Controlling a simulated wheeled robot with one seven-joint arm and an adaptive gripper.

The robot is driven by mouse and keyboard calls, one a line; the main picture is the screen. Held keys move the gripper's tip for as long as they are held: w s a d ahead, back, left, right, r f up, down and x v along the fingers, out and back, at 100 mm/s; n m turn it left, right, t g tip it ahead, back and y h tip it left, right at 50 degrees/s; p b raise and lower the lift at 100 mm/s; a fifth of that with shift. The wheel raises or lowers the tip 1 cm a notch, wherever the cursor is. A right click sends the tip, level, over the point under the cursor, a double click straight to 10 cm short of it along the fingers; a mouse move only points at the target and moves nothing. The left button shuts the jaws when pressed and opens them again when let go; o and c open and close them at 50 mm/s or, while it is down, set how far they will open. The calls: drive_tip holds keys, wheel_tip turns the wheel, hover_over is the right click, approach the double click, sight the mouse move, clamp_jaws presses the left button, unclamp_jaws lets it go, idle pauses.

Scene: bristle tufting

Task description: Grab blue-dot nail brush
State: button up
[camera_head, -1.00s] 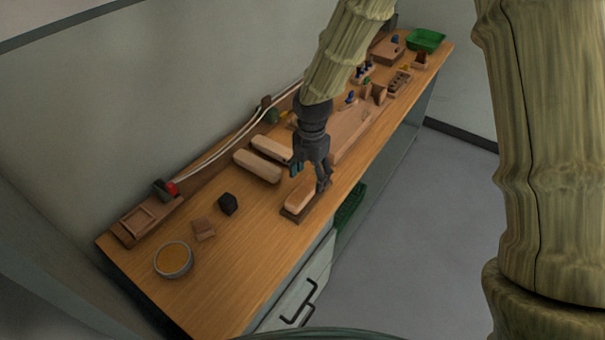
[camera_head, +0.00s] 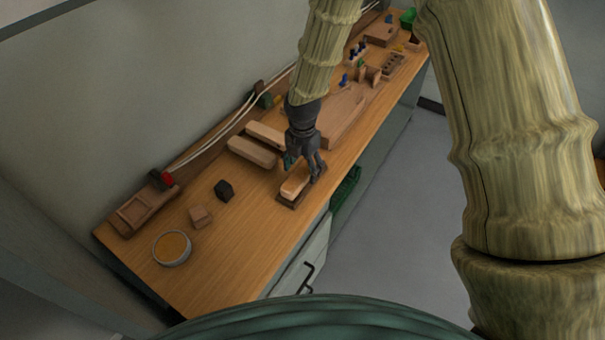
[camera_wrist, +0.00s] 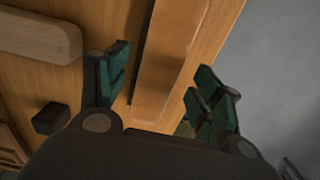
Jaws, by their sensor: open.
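A pale wooden block shaped like a brush back (camera_head: 294,187) lies on a dark flat base (camera_head: 289,203) near the bench's front edge. I see no blue dot on it, so I cannot tell whether it is the blue-dot nail brush. My gripper (camera_head: 303,170) is open, pointing down just over the far end of this block. In the wrist view the block (camera_wrist: 176,45) runs between my spread green fingertips (camera_wrist: 165,88), with a gap on each side. Two similar pale blocks, one nearer (camera_head: 251,151) and one farther (camera_head: 266,134), lie behind it.
A black lump (camera_head: 224,190), a small wooden block (camera_head: 200,216) and a round bowl (camera_head: 172,249) are to the left. A wooden tray (camera_head: 143,210) and white cords (camera_head: 215,143) run along the wall. A large board (camera_head: 343,119) and several small items stand to the right.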

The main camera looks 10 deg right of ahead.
sight(302, 172)
drive_tip(key=shift+s+f, duration=0.15)
drive_tip(key=shift+f, duration=0.2)
drive_tip(key=f, duration=0.2)
drive_tip(key=shift+w+f+p, duration=0.3)
drive_tip(key=shift+f+p, duration=0.05)
drive_tip(key=shift+p, duration=0.05)
drive_tip(key=shift+s, duration=0.15)
drive_tip(key=shift+f, duration=0.15)
drive_tip(key=c, duration=1.2)
